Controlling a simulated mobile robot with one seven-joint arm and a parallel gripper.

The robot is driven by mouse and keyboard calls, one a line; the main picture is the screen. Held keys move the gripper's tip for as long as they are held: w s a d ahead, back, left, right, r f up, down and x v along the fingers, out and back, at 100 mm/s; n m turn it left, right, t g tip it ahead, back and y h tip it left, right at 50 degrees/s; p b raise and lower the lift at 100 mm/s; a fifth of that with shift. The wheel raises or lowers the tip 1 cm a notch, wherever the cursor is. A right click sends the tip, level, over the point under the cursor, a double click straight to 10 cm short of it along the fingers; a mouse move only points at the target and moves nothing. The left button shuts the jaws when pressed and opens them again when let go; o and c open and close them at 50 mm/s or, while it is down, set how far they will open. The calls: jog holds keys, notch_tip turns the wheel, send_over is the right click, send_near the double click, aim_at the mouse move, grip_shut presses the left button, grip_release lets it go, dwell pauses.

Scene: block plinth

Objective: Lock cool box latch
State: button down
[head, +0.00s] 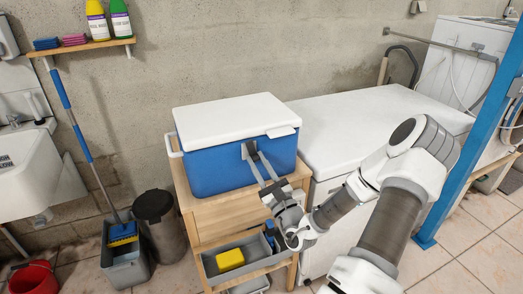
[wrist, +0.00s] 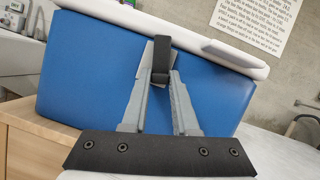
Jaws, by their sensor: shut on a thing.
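The cool box has a blue body (head: 212,166) and a white lid (head: 232,117) that lies closed on top. It stands on a wooden cart (head: 222,210). In the wrist view the blue front (wrist: 85,75) fills most of the picture. A dark latch (wrist: 162,50) hangs at the lid's front edge. My gripper (head: 250,151) reaches up to the front of the box. In the wrist view its grey fingers (wrist: 161,78) come together on the latch's lower part, and the fingertips partly hide it. I cannot tell whether the latch is fastened.
A white chest (head: 365,115) stands right beside the cart. The cart's lower shelf holds a grey tray (head: 252,262) with a yellow sponge (head: 230,259). A dark bin (head: 158,220) and a mop bucket (head: 125,265) stand at the left. A wall is close behind.

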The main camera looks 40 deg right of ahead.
jog(key=shift+w+a+m+h+p, duration=0.1)
jog(key=shift+a+m+h+p, duration=0.2)
jog(key=shift+m+h+p, duration=0.5)
jog(key=shift+a+m+h+p, duration=0.3)
jog(key=shift+m+p, duration=0.55)
jog(key=shift+m, duration=0.55)
jog(key=shift+f, duration=0.1)
jog(key=c, duration=0.7)
grip_release()
